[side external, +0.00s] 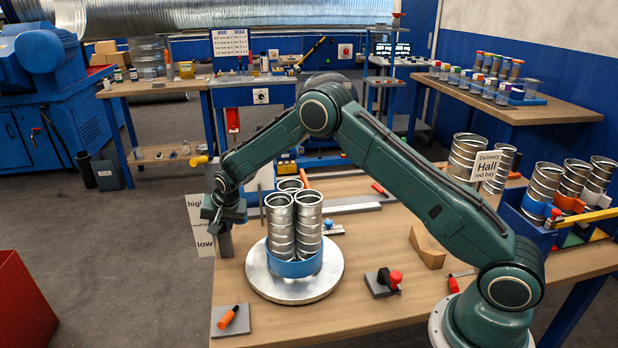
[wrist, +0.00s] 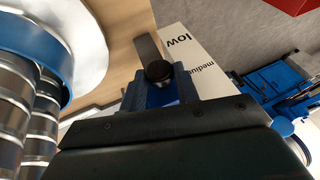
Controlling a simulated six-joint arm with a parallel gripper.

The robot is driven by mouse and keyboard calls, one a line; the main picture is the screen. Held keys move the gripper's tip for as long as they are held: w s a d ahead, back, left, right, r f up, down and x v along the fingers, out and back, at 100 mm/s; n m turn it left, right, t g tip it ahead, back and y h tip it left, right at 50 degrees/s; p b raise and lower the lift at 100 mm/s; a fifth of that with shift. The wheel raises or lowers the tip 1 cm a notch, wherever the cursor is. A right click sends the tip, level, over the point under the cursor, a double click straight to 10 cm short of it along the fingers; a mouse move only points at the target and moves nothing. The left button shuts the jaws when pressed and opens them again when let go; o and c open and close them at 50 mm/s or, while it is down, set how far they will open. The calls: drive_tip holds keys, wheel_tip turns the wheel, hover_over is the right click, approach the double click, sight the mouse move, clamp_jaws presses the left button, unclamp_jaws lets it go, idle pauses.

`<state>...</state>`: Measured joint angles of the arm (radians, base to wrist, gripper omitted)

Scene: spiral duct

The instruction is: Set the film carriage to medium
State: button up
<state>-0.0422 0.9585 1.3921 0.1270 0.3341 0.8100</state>
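The scale card (side external: 200,224) stands at the left end of the workbench, with "high" at its top and "low" at its bottom. In the wrist view the card (wrist: 192,58) shows "low" and "medium". A grey upright post (side external: 225,244) stands beside the card, below my gripper (side external: 224,212). In the wrist view a dark round knob (wrist: 158,71) sits in front of a grey bar, right ahead of my gripper (wrist: 160,92). I cannot tell whether the fingers touch the knob or are closed on it. The film carriage is largely hidden by my gripper, and its exact level is unclear.
A turntable (side external: 262,282) with several upright spiral ducts (side external: 280,228) in a blue ring stands close right of my gripper. An orange-handled tool (side external: 229,317), a red-knobbed block (side external: 386,281) and a wooden wedge (side external: 427,246) lie on the bench.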

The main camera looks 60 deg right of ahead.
drive_tip(key=o, duration=0.4)
drive_tip(key=shift+r, duration=0.1)
drive_tip(key=v, duration=1.3)
drive_tip(key=shift+s+r, duration=0.2)
drive_tip(key=shift+r, duration=0.05)
